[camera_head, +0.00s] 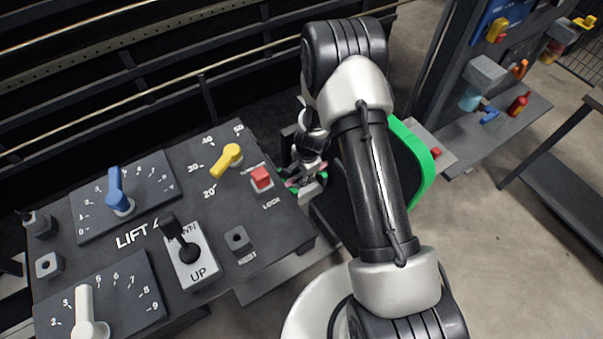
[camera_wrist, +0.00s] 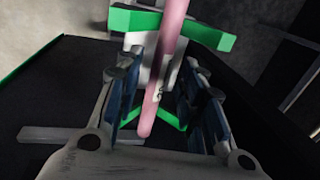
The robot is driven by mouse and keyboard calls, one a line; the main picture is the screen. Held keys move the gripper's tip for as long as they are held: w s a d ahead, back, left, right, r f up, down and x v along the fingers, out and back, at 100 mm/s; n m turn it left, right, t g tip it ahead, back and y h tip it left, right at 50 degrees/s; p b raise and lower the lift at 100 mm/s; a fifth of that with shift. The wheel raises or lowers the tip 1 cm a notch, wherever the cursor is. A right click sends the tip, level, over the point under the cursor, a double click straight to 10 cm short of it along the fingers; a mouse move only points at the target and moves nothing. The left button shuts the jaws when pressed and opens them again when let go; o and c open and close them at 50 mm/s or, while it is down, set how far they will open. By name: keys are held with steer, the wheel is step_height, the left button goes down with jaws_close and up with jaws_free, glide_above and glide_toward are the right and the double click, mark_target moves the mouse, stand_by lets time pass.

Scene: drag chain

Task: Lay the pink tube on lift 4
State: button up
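The pink tube (camera_wrist: 168,50) shows in the wrist view, running from the top edge down between my fingers. It passes a green bracket (camera_wrist: 212,36) with a pale block by it. My gripper (camera_wrist: 163,90) is open, with one dark-padded finger on each side of the tube and a visible gap on the left. In the head view my gripper (camera_head: 308,178) is low beside the control panel, and only small pink bits show around it. The panel marked LIFT 4 (camera_head: 135,232) carries knobs, a lever and a red button. A lift platform cannot be made out.
A dark bin or platform with a green rim (camera_head: 420,150) lies behind my arm. Dark rails (camera_head: 160,80) run along the back. A shelf (camera_head: 500,125) with bottles and tools stands at the right. Bare concrete floor (camera_head: 480,240) is free at the lower right.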

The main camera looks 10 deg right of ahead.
steer(key=shift+r, duration=0.1)
step_height(320, 180, up, 12)
steer(key=s, duration=0.2)
steer(key=shift+d, duration=0.4)
steer(key=shift+s+f, duration=0.1)
steer(key=shift+f, duration=0.1)
stand_by(0.3)
steer(key=s+a+r+n+t, duration=0.1)
steer(key=s+r+n, duration=0.25)
steer(key=r, duration=0.65)
steer(key=s+r+n, duration=0.3)
steer(key=s+r, duration=0.1)
steer(key=r, duration=0.5)
steer(key=s+r+n, duration=0.4)
steer(key=s+r, duration=0.1)
steer(key=s, duration=0.4)
steer(key=s+d+r+n+t, duration=0.1)
steer(key=s+r+n, duration=0.3)
steer(key=s, duration=0.5)
steer(key=shift+s+r+t+h, duration=0.25)
steer(key=shift+r+t+h, duration=0.05)
steer(key=shift+r, duration=0.35)
steer(key=shift+c, duration=0.3)
